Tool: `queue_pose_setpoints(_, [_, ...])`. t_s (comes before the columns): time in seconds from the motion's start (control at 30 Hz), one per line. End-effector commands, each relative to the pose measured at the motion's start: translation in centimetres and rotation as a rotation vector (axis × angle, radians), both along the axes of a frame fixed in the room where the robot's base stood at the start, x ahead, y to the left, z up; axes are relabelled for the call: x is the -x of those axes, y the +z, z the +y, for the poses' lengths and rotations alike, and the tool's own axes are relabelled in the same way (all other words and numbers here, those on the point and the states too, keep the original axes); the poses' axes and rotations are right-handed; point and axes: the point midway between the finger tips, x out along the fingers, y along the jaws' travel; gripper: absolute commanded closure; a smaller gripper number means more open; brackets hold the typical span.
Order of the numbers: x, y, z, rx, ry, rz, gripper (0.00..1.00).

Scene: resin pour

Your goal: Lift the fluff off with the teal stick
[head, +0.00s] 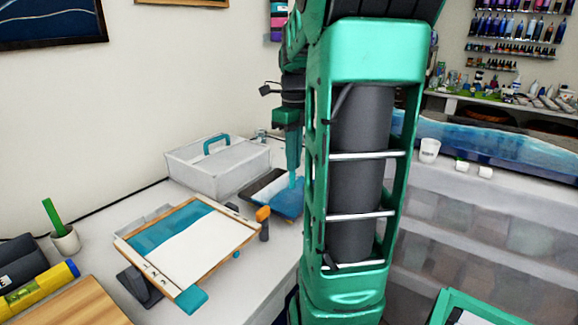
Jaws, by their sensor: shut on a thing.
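My gripper (292,170) points down at the far part of the white table, partly hidden by my own arm. It is shut on a slim light teal piece, which looks like the teal stick (293,181). The stick's lower end is over or at a small blue panel (287,204) beside a dark flat piece; I cannot tell whether it touches. I cannot make out the fluff at this size.
A white box with a teal handle (218,172) stands behind.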

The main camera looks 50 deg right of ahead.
Motion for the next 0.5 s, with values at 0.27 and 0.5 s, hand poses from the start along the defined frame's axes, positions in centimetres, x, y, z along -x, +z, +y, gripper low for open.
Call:
queue_pose_setpoints(0.27, [0.0, 2.0, -0.1, 0.003, -0.001, -0.002, 1.00])
queue_pose_setpoints(0.5, [0.0, 3.1, 0.0, 0.001, 0.000, -0.001, 1.00])
